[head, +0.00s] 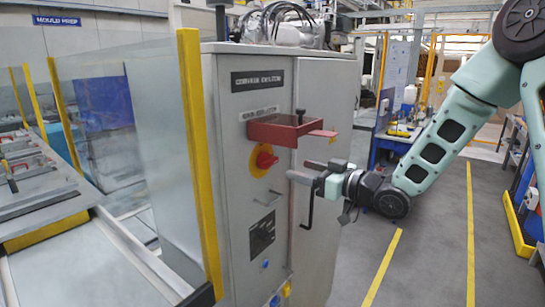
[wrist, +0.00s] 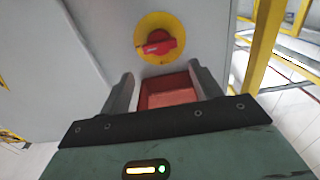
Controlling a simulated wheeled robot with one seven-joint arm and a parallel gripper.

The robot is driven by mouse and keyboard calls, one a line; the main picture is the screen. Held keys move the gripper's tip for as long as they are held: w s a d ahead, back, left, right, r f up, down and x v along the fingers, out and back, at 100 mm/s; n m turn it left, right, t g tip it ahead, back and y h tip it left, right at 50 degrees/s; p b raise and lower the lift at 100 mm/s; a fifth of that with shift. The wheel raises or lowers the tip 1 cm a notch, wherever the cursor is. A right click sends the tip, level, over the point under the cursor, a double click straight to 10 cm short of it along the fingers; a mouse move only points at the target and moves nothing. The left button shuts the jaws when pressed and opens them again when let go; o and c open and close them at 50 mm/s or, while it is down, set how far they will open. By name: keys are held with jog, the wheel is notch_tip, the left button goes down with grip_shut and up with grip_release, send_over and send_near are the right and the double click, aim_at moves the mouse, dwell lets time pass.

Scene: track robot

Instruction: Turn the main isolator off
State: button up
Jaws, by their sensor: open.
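The main isolator is a red rotary handle on a yellow round plate (head: 263,160), on the front of a grey metal cabinet (head: 225,130). In the wrist view the red handle (wrist: 158,44) lies roughly level across its yellow plate. A red bracket or box (head: 285,130) juts from the cabinet just above the isolator; a red part (wrist: 168,92) shows between my fingers in the wrist view. My gripper (head: 305,170) is open, right of the isolator and apart from it, by the cabinet front. In the wrist view my gripper's fingers (wrist: 167,88) are spread.
A black door handle (head: 308,210) is on the cabinet below my gripper. A yellow guard post (head: 200,160) with a clear panel stands left of the cabinet. Cables (head: 280,22) lie on the cabinet top. The floor (head: 425,260) at right is clear.

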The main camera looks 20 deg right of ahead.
aim_at(273, 161)
jog(key=p+x, duration=0.3)
jog(key=x, duration=0.7)
jog(key=shift+w+a, duration=0.1)
jog(key=c, duration=0.6)
